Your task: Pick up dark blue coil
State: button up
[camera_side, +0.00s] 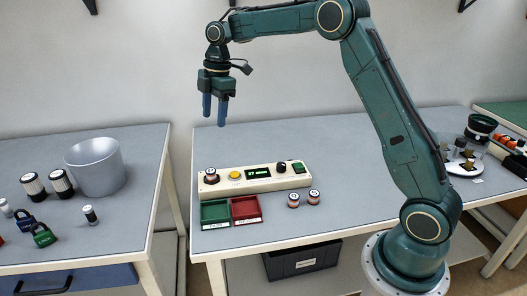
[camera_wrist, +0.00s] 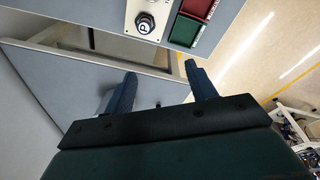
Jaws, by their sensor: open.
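My gripper (camera_side: 215,112) is open and empty, held high above the back left of the middle table. Its two blue fingers stand apart in the wrist view (camera_wrist: 160,74), with nothing between them. Two small banded cylinders, one on the left (camera_side: 293,201) and one on the right (camera_side: 314,198), stand upright beside the control panel, well below and right of my gripper. They look like coils with dark and orange bands. I cannot tell whether either is the dark blue coil. No clearly dark blue coil shows in the wrist view.
The control panel (camera_side: 255,178) sits behind a green tray (camera_side: 214,211) and a red tray (camera_side: 245,208). The left table holds a metal bucket (camera_side: 97,168), striped cylinders and padlocks. A gap separates the tables. A white plate (camera_side: 463,168) with small parts stands at right.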

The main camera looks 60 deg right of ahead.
jog(key=w+d+f+n+g, duration=0.1)
jog(key=w+d+f+n, duration=0.1)
jog(key=f, duration=0.5)
jog(key=shift+w+d+f+n, duration=0.3)
jog(key=shift+w+n, duration=0.2)
jog(key=shift+w, duration=0.65)
send_over(211, 171)
jog(key=d, duration=0.1)
jog(key=shift+f, duration=4.15)
jog(key=shift+a+f, duration=0.2)
jog(key=shift+f, duration=1.1)
jog(key=shift+a+f, duration=0.2)
jog(key=shift+f, duration=1.05)
jog(key=c, duration=1.2)
jog(key=shift+o, duration=0.2)
